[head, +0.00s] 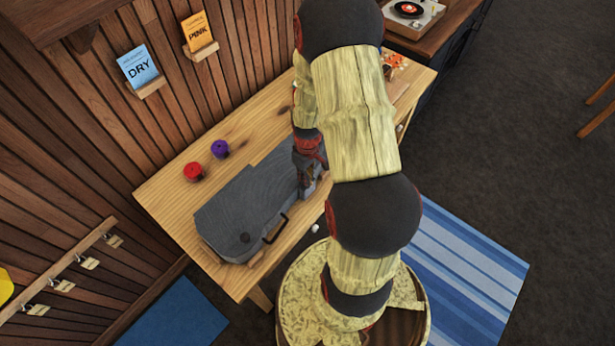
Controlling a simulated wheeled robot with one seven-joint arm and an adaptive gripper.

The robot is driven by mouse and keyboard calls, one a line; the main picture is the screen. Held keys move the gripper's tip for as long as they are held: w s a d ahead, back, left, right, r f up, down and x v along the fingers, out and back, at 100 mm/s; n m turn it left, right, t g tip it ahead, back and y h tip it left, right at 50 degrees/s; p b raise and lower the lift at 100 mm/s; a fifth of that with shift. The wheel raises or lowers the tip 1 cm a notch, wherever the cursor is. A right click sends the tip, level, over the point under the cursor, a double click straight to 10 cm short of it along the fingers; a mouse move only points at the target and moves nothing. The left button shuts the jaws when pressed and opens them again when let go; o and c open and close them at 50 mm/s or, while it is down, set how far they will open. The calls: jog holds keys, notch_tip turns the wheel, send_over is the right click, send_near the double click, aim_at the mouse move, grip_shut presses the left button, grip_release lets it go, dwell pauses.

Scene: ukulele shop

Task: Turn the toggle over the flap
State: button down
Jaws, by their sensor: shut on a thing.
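A grey case (238,205) lies on the wooden bench, with a dark handle (275,229) on its front side. A dark round spot (245,238) shows near its left front end. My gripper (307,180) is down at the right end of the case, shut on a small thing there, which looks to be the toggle. The toggle and the flap cannot be made out, as my gripper and arm hide that end of the case.
The wooden bench (165,200) stands along a slatted wall. A red item (193,172) and a purple item (220,149) sit behind the case. Small orange items (396,61) lie at the bench's far end. A blue striped rug (470,265) lies on the floor.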

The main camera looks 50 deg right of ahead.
jog(key=shift+n, duration=0.3)
dwell(0.4)
jog(key=c, duration=1.9)
grip_release()
jog(key=shift+o, duration=0.5)
jog(key=shift+r, duration=0.1)
notch_tip(320, 180, up, 12)
